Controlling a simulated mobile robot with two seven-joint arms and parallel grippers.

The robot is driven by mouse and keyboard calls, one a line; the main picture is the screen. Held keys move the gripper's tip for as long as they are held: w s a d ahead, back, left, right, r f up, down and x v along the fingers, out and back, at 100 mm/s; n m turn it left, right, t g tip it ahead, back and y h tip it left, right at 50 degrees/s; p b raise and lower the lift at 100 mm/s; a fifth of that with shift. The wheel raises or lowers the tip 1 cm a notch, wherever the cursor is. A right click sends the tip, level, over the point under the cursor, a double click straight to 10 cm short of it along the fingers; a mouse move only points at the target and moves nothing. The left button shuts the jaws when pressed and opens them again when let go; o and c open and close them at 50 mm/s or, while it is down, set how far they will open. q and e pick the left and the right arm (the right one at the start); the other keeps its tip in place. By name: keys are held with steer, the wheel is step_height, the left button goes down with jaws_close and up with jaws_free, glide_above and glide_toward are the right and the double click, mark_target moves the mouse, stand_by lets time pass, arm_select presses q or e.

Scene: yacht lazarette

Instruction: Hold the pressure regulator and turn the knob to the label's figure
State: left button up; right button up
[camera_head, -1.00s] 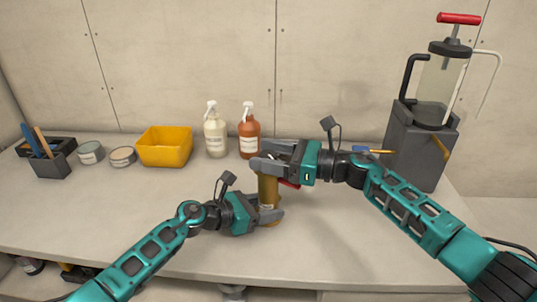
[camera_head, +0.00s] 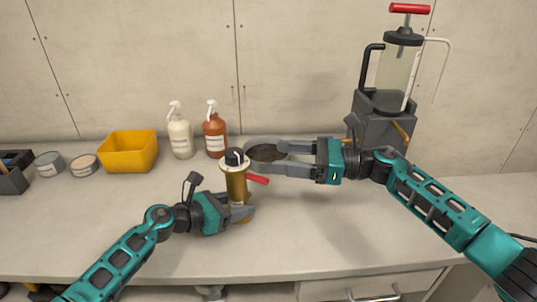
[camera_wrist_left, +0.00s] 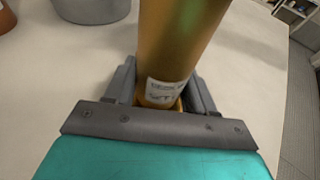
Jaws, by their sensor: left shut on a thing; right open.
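The pressure regulator (camera_head: 236,186) is a brass cylinder standing upright on the counter, with a black knob (camera_head: 236,157) bearing a white mark on top and a red lever at its right side. My left gripper (camera_head: 243,213) is shut on its lower body. The left wrist view shows the brass body (camera_wrist_left: 178,45) between the fingers, with a white label (camera_wrist_left: 165,91) low on it; its print is too blurred to read.
A yellow bin (camera_head: 128,151), a white spray bottle (camera_head: 180,138) and an orange-brown spray bottle (camera_head: 214,136) stand behind on the counter. Two tins sit at left. A grey block (camera_head: 378,128) with a clear pump canister (camera_head: 397,75) stands at right. The front counter is clear.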

stand_by(0.4)
arm_select(q)
steer(key=o, duration=1.4)
steer(key=shift+c, duration=0.2)
